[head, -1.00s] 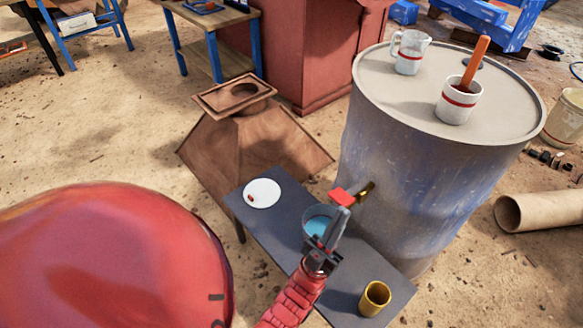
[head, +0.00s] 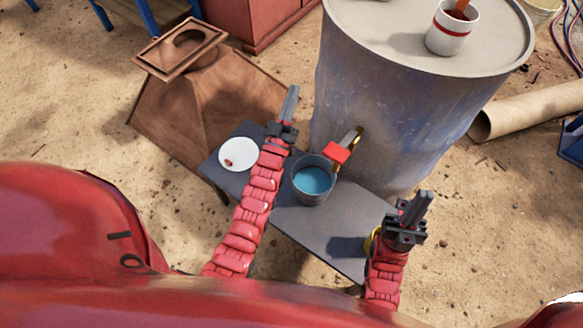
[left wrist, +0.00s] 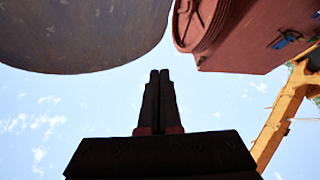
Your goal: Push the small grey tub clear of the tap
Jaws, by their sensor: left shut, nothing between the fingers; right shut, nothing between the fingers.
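The small grey tub (head: 313,197), with blue liquid in it, stands upright on the dark bench below the tap (head: 338,153). The tap has a red handle and comes out of the large drum's side; it overlaps the tub's right rim in the head view. My left gripper (head: 292,98) is shut and empty, raised to the left of the tap, its forearm passing just left of the tub; I cannot tell whether they touch. In the left wrist view its shut fingers (left wrist: 159,98) point at sky. My right gripper (head: 421,205) is shut and empty at the bench's right end.
The drum (head: 400,110) stands behind the bench (head: 310,236), with a white mug (head: 453,33) on top. A white plate (head: 232,155) with a small reddish item lies left on the bench. A yellow cup (head: 369,242) is mostly hidden behind my right gripper. Bare bench lies between tub and cup.

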